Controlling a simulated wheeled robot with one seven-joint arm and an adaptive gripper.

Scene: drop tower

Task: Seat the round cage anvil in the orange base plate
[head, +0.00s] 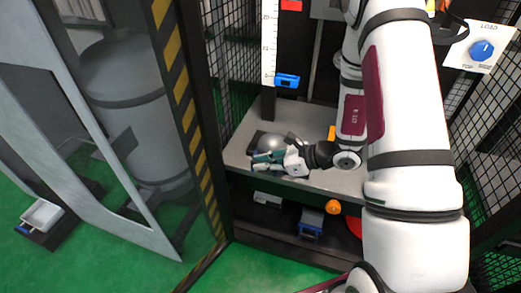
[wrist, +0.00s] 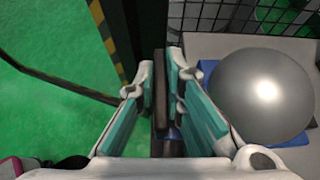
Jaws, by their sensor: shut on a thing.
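My gripper (head: 262,163) is over the front left of the grey bench, beside a silver ball. In the wrist view my gripper (wrist: 163,85) is shut on a narrow dark piece (wrist: 160,112), seen nearly edge-on between the teal finger pads. I cannot tell from its shape whether this is the round cage anvil. A small orange patch (head: 332,132) shows on the bench just left of my arm. It may be part of the orange base plate, with the rest hidden behind my arm.
The silver ball (wrist: 262,95) rests on a dark blue piece (wrist: 296,138) right of my fingers. The grey bench (head: 236,150) has mesh sides and a striped post (head: 185,100) at left. A lower shelf holds a blue-topped box (head: 311,222) and an orange ball (head: 333,207).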

